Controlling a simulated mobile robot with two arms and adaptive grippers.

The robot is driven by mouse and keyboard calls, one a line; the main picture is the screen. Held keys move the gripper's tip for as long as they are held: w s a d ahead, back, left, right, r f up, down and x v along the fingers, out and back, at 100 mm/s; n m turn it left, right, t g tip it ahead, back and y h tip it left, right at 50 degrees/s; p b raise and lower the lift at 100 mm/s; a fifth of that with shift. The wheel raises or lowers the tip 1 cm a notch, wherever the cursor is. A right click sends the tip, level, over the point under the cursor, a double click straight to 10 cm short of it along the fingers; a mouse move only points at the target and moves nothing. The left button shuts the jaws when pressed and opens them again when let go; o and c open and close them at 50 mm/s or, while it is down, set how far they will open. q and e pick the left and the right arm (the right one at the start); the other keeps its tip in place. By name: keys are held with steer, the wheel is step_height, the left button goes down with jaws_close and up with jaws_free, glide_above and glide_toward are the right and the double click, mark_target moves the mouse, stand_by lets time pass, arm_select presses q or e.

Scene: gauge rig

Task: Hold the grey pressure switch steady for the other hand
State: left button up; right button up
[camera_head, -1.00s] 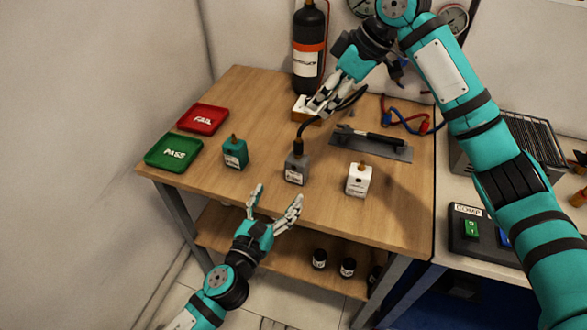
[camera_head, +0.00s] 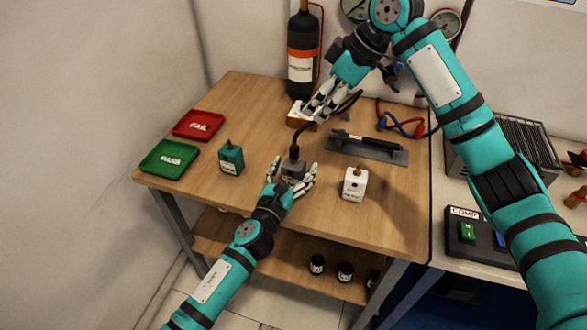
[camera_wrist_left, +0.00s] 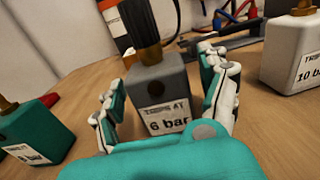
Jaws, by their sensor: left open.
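The grey pressure switch (camera_head: 293,170) stands upright on the wooden table. In the left wrist view the grey switch (camera_wrist_left: 160,90) bears a "TRIPS AT 6 bar" label, and a black plug with a cable sits on its top. My left gripper (camera_head: 293,172) is open, with one finger on each side of the switch. In the left wrist view my left gripper (camera_wrist_left: 165,95) shows gaps between its fingers and the switch. My right gripper (camera_head: 312,113) is beyond the switch, near the black cable (camera_head: 345,104); whether its fingers are closed on anything is unclear.
A teal switch (camera_head: 231,158) stands left and a white switch (camera_head: 354,184) right of the grey one. Green (camera_head: 168,158) and red (camera_head: 199,125) trays lie at the left edge.

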arm_select(q)
steer(key=shift+c, duration=0.4)
steer(key=c, duration=1.4)
